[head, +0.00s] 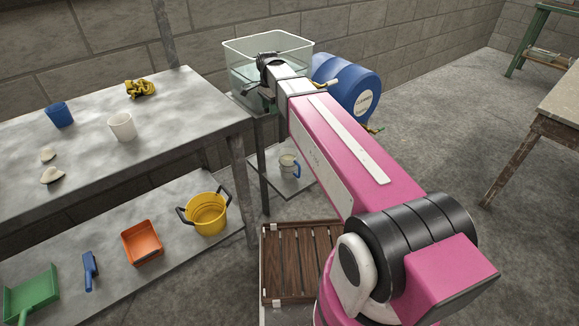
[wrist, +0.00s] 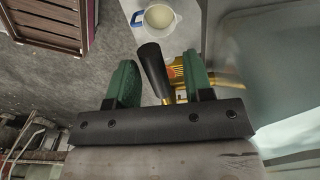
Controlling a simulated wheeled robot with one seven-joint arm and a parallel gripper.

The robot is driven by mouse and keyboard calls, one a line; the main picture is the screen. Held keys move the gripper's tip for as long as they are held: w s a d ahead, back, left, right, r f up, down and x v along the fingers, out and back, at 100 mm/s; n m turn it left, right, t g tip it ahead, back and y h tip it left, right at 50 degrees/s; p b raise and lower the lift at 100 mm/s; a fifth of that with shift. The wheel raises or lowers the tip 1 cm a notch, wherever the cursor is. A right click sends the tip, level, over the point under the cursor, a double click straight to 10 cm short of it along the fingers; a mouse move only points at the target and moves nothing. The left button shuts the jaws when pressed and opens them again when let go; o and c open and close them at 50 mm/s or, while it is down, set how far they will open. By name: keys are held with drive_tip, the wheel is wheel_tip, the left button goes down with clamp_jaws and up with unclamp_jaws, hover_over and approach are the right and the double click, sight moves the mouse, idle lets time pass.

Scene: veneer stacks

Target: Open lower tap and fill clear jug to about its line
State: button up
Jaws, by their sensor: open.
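The jug with a blue handle (head: 287,162) stands upright on a low shelf below the tank. In the wrist view I look down into the jug (wrist: 161,17); its inside looks pale, and I cannot make out a fill line or level. A brass tap (wrist: 178,72) with a black lever (wrist: 152,68) shows beside a grey translucent wall. My gripper (wrist: 160,82) is open, its green fingers on either side of the lever and tap. Contact is not clear. In the head view my arm hides most of this tap.
A clear tank (head: 238,55) holding water stands at the back. A blue drum (head: 335,75) lies behind my arm, with its own brass fittings. The left bench (head: 85,125) carries a blue cup, white cup and yellow cloth. A slatted wooden crate (head: 290,260) is near my base.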

drive_tip(key=shift+r, duration=3.1)
